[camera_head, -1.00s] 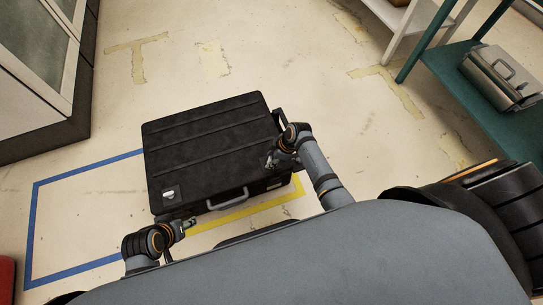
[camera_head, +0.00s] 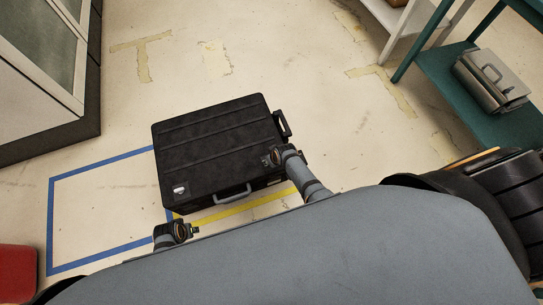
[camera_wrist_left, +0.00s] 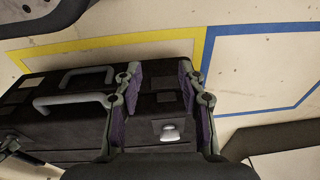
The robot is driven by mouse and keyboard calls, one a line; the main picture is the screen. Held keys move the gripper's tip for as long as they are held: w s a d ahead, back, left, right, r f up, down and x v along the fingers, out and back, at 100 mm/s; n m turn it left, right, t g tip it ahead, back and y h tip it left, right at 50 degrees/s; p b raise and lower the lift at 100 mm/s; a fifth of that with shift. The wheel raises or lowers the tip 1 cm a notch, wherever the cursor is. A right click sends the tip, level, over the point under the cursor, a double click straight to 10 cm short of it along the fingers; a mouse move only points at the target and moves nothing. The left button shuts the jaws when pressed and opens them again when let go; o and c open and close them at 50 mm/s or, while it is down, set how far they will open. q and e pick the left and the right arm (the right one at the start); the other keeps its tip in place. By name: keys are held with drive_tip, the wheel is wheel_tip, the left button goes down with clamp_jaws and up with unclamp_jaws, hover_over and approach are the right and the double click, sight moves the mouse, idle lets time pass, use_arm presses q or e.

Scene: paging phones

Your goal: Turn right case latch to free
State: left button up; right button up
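A large black ribbed case (camera_head: 215,150) lies on the floor with its grey handle (camera_head: 232,195) facing me. A silver latch (camera_head: 180,189) shows at its near left corner; it is also in the left wrist view (camera_wrist_left: 170,132). The right latch is not visible, with my right gripper over that near right corner. My left gripper (camera_head: 196,230) is just in front of the case's near left edge. In the left wrist view it is open and empty (camera_wrist_left: 158,95). My right gripper (camera_head: 266,161) is at the case's near right edge; its fingers are too small to read.
Blue (camera_head: 100,172) and yellow (camera_head: 240,212) tape marks the floor around the case. A green shelf (camera_head: 480,105) with a metal case (camera_head: 490,80) stands right. A cabinet (camera_head: 45,60) stands left, a red object (camera_head: 18,270) at lower left. Floor behind the case is clear.

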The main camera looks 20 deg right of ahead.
drive_tip(key=shift+a+m+h, duration=0.1)
drive_tip(key=shift+m+h, duration=0.2)
drive_tip(key=shift+m, duration=0.4)
use_arm(q)
drive_tip(key=shift+s+a+f+p, duration=0.2)
drive_tip(key=shift+s+f, duration=0.15)
drive_tip(key=shift+f, duration=0.25)
drive_tip(key=shift+s+a+f+p, duration=0.15)
drive_tip(key=shift+s+f, duration=0.2)
drive_tip(key=shift+f, duration=0.2)
use_arm(e)
drive_tip(key=shift+m+h, duration=0.3)
drive_tip(key=shift+m, duration=0.5)
drive_tip(key=o, duration=1.2)
drive_tip(key=shift+c, duration=0.2)
use_arm(q)
drive_tip(key=shift+f, duration=0.15)
